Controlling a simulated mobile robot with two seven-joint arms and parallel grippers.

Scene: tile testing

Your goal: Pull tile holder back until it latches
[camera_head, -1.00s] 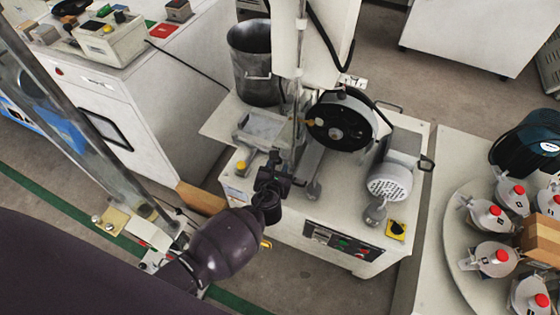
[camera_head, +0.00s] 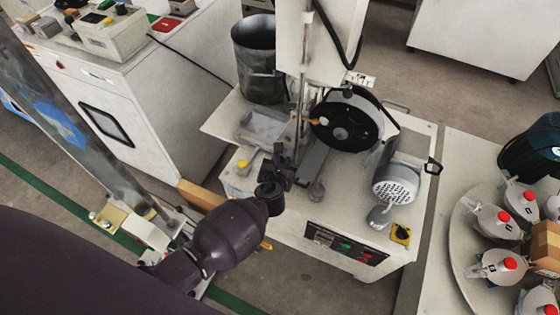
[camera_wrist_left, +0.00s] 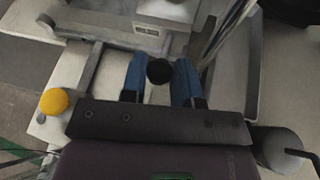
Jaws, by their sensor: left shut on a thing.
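My left gripper (camera_head: 284,163) reaches over the front of the white testing machine, below its upright column. In the left wrist view its two blue fingers (camera_wrist_left: 160,78) are shut on a round black knob (camera_wrist_left: 159,71), one finger on each side. The knob appears to be the handle of the tile holder. A pale block on a grey part (camera_wrist_left: 166,14) lies just beyond the knob; I cannot tell how much of it is the holder. In the head view the knob is hidden by the gripper. My right gripper is not in view.
A metal bucket (camera_head: 256,60) stands behind. White jars with red caps (camera_head: 510,263) sit on a round tray at right.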

